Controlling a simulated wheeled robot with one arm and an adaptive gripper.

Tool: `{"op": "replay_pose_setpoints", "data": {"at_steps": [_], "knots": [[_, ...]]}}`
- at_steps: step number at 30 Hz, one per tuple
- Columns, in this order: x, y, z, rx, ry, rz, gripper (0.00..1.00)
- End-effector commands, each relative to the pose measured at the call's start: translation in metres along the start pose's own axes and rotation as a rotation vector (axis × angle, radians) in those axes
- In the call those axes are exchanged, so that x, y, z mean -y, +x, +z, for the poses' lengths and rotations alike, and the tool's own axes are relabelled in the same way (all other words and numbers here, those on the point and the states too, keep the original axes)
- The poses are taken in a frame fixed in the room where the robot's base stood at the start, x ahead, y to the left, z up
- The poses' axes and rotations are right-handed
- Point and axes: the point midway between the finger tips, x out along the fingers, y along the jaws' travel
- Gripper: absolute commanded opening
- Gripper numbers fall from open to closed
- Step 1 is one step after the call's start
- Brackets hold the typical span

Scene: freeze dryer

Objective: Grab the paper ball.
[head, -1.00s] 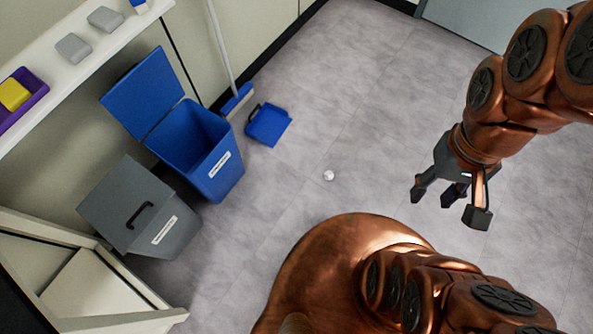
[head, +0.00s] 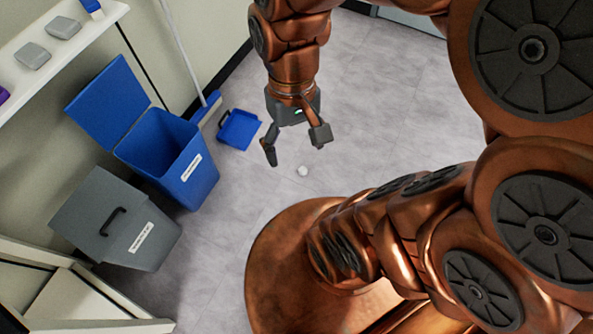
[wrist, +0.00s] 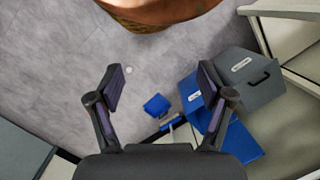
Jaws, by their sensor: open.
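The paper ball (head: 302,171) is a small white ball on the grey tiled floor. It lies in front of the blue dustpan, to the right of the blue bin in the head view. In the wrist view the ball (wrist: 128,70) shows small on the floor, just right of the left fingertip in the picture. My gripper (head: 296,152) points down, open and empty, above the floor near the ball. Its two spread fingers also show in the wrist view (wrist: 161,87). The ball is apart from the fingers and looks well beyond them.
An open blue bin (head: 172,155) and a lidded grey bin (head: 125,225) stand on the left. A blue dustpan (head: 238,130) lies by a broom (head: 206,107) at the wall. A white shelf (head: 75,40) runs above. The floor around the ball is clear.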

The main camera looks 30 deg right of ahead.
Motion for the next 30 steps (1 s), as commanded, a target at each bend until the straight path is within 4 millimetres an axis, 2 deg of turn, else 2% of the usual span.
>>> {"op": "replay_pose_setpoints", "data": {"at_steps": [1, 10, 15, 22, 30], "knots": [[0.002, 0.015, -0.014, 0.016, 0.028, -0.023, 0.82], [0.017, 0.052, -0.086, 0.091, 0.18, -0.165, 0.82], [0.019, 0.077, -0.13, 0.129, 0.272, -0.246, 0.82], [0.013, 0.116, -0.192, 0.179, 0.401, -0.357, 0.82], [-0.005, 0.17, -0.264, 0.239, 0.556, -0.491, 0.82]]}}
